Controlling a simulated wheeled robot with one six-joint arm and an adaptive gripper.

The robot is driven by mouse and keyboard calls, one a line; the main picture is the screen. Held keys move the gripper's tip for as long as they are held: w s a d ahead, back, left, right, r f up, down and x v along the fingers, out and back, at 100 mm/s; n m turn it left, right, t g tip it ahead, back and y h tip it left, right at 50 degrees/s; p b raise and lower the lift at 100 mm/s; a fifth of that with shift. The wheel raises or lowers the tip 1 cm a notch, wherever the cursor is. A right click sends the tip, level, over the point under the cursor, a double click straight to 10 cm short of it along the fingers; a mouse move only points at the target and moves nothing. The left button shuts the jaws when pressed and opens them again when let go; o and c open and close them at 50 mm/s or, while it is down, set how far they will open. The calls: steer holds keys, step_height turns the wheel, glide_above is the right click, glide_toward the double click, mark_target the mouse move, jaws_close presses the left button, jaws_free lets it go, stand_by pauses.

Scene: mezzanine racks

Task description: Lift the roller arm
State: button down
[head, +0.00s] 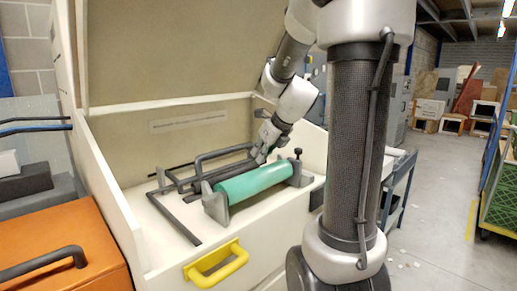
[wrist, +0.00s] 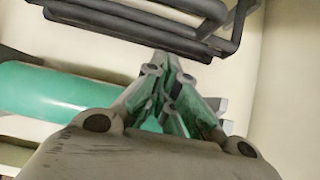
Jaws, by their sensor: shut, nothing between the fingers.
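A dark bar assembly with a raised loop handle (head: 222,153) lies behind the green roller (head: 254,182) in the white machine; it looks like the roller arm, though I cannot be sure. The roller sits level between grey end brackets (head: 215,204). My gripper (head: 260,157) is low, pointing down near the right end of the bars, just behind the roller. In the wrist view, my shut, empty fingers (wrist: 162,76) end just below the dark bars (wrist: 120,20), with the green roller (wrist: 60,95) at left. Whether the fingertips touch a bar is unclear.
The white machine's lid (head: 170,50) stands raised behind. A yellow handle (head: 215,262) juts from its front, and a small black knob (head: 298,152) stands right of the roller. An orange case (head: 50,245) is at left. Open floor (head: 425,200) lies to the right.

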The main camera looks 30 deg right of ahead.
steer(key=x, duration=0.6)
steer(key=r, duration=0.1)
steer(key=w+r, duration=0.2)
steer(key=shift+w+a+r, duration=0.1)
steer(key=shift+w+a, duration=0.1)
steer(key=shift+a, duration=0.05)
steer(key=shift+w+r, duration=0.1)
